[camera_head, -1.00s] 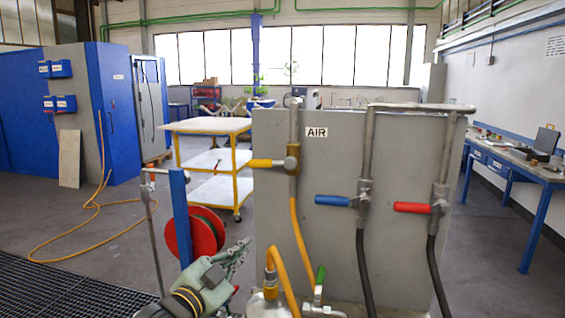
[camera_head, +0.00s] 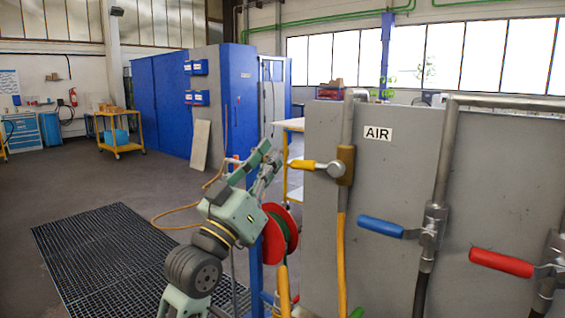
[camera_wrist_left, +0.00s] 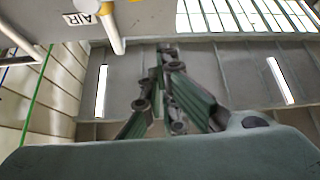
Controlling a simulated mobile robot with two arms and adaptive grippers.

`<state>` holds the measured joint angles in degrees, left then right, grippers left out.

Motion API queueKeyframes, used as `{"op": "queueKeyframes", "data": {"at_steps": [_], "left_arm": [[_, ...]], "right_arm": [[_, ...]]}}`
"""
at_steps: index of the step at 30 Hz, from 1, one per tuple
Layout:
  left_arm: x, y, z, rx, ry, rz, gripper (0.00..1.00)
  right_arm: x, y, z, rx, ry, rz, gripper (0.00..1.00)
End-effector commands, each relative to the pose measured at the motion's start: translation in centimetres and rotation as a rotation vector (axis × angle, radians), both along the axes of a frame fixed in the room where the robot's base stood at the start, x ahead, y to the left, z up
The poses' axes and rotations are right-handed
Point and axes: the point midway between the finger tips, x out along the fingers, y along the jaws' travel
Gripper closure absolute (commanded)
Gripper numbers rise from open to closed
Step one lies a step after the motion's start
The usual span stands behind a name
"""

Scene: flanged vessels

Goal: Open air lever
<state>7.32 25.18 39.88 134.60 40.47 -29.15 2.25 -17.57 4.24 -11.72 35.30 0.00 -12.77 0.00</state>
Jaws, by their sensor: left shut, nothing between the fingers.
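My left gripper (camera_head: 272,158) is shut and empty, raised just left of the handle's tip. I cannot tell whether it touches the handle. The left wrist view shows the gripper's fingers (camera_wrist_left: 165,62) pointing up the picture, with the AIR label (camera_wrist_left: 78,19) upside down at upper left. Only a small yellow bit shows at that view's top edge. My right gripper is not in view.
A blue lever (camera_head: 380,227) and a red lever (camera_head: 501,262) sit on other pipes of the grey panel (camera_head: 400,180). A red hose reel (camera_head: 274,238) on a blue post stands behind my left gripper. Open floor and a grating (camera_head: 110,250) lie to the left.

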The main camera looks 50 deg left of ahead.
Motion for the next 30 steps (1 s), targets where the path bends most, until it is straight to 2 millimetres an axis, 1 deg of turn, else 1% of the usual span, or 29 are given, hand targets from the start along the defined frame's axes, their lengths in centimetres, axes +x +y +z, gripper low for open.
{"op": "queueKeyframes", "data": {"at_steps": [1, 5, 10, 11, 12, 17, 22, 30], "left_arm": [[0.9, 0.2, 1.2, -0.002, -0.002, 0.0, 1.0], [3.3, 0.6, 2.9, -0.002, -0.002, 0.0, 1.0], [6.1, 1.1, 4.7, 0.0, -0.001, 0.001, 1.0], [6.3, 1.0, 3.3, -0.001, 0.007, 0.0, 1.0], [6.4, 0.9, 2.5, -0.002, 0.007, -0.001, 1.0], [6.8, 0.8, 0.8, 0.001, 0.005, 0.001, 1.0], [6.9, 0.8, 0.2, 0.002, 0.001, 0.002, 1.0], [6.9, 0.8, 0.1, 0.002, 0.001, 0.002, 1.0]], "right_arm": [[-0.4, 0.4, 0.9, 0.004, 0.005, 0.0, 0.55], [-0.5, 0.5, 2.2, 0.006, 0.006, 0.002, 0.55], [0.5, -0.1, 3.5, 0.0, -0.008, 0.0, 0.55], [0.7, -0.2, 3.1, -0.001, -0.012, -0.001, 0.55], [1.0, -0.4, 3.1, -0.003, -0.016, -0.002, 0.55], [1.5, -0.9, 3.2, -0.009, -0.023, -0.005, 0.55], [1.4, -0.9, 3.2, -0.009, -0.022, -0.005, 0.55], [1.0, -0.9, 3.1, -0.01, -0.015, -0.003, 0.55]]}}
